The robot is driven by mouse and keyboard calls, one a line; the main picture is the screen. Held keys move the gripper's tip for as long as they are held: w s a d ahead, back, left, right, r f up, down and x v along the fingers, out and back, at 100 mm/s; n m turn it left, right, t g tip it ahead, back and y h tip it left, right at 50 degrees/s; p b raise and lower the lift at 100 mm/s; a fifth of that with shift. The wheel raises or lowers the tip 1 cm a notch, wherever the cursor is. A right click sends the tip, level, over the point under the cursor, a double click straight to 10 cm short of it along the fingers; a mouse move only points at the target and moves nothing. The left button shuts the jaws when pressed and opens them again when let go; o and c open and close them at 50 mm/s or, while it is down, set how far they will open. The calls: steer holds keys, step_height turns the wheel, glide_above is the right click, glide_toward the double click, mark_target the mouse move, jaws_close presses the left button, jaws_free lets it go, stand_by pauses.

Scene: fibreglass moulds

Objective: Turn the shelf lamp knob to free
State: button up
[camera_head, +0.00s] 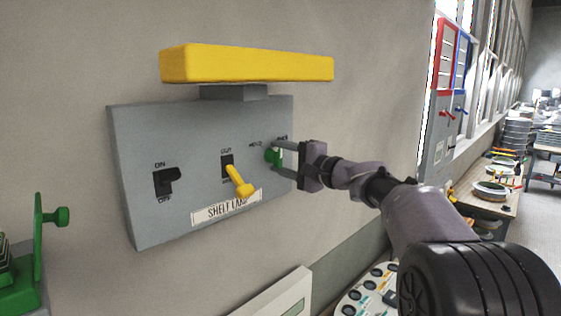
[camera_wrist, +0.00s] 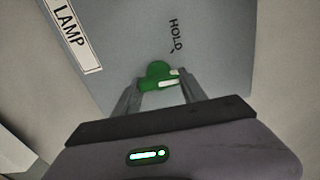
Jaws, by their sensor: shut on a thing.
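The shelf lamp panel (camera_head: 200,120) is a grey plate on the wall, with a "SHELF LAMP" label (camera_head: 226,207) partly covered by a yellow lever. The green knob (camera_head: 272,156) sits at the panel's right side. It also shows in the wrist view (camera_wrist: 158,77), with a pale mark on it and the word "HOLD" above. My gripper (camera_head: 278,158) reaches in from the right and is shut on the green knob, one finger on each side. The word to the right of "HOLD" is partly hidden by my gripper in the head view.
A black ON/OFF switch (camera_head: 165,181) and a yellow lever (camera_head: 239,180) are on the same panel. A yellow bar (camera_head: 246,65) juts out above it. A green fixture (camera_head: 40,240) stands at lower left. A round-buttoned panel (camera_head: 366,291) is below my arm.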

steer(key=m, duration=0.4)
steer(key=shift+m, duration=0.3)
steer(key=shift+f+m+p, duration=0.15)
steer(key=shift+m+p, duration=0.35)
steer(key=shift+m, duration=1.4)
steer(key=o, duration=1.4)
steer(key=shift+f, duration=0.1)
steer(key=shift+c, duration=0.2)
steer(key=shift+s, duration=0.15)
steer(key=b+v, duration=0.5)
steer(key=v, duration=1.2)
steer(key=shift+d, duration=0.1)
